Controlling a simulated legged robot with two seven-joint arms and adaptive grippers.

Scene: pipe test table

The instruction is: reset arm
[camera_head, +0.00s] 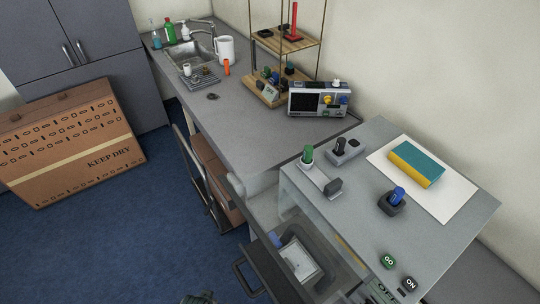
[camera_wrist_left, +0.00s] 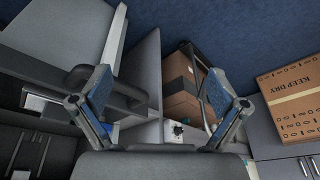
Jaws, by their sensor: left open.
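My left gripper (camera_wrist_left: 160,108) shows in the left wrist view with its two blue-padded fingers spread wide and nothing between them. It hangs over the floor side of the tables, with a cardboard box and the table edges beyond it. In the head view only a small dark piece shows at the bottom edge; I cannot tell which part of me it is. My right gripper is in neither view. The test table (camera_head: 270,168) carries a green-topped piece (camera_head: 308,154) in a light bracket and a blue-topped piece (camera_head: 397,195) in a dark base.
An open drawer (camera_head: 252,280) sticks out below the test table. The long counter (camera_head: 255,130) holds a sink, a wooden shelf and a meter (camera_head: 318,100). A KEEP DRY box (camera_head: 70,145) leans against the cabinet. Blue floor (camera_head: 130,240) is clear at left.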

